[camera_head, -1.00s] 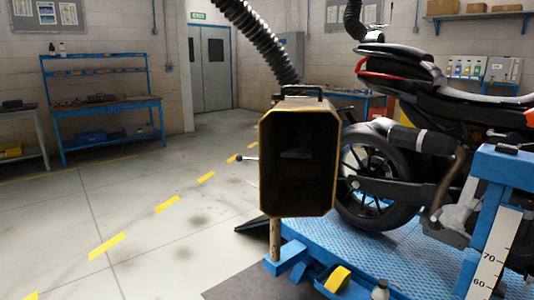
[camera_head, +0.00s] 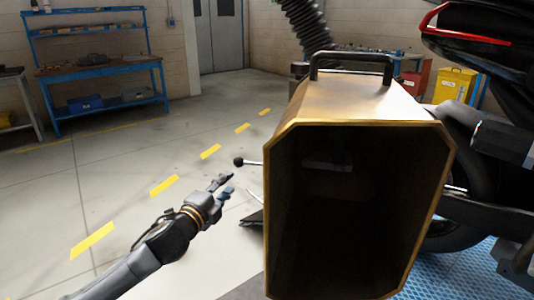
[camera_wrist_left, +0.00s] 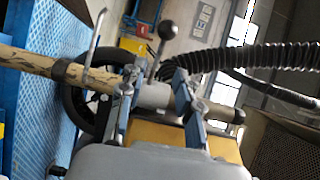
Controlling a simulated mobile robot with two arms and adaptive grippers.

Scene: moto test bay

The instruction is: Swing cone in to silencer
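The cone (camera_head: 360,110) is a large brass-coloured hood with an octagonal dark mouth facing me and a black handle (camera_head: 350,58) on top. A lever with a black ball knob (camera_head: 239,161) sticks out on its left; the knob also shows in the wrist view (camera_wrist_left: 168,30). The silencer (camera_head: 505,140) is a dark cylinder on the motorcycle, right of the cone and apart from it in the picture. My left gripper (camera_head: 227,185) is left of the cone, just below the knob. My right gripper is out of view.
A black ribbed hose (camera_head: 303,22) hangs behind the cone. The rear wheel is mostly hidden by the cone. The blue lift platform (camera_head: 475,272) lies at lower right. A blue workbench (camera_head: 100,72) stands at the back left. The floor with yellow dashes is clear.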

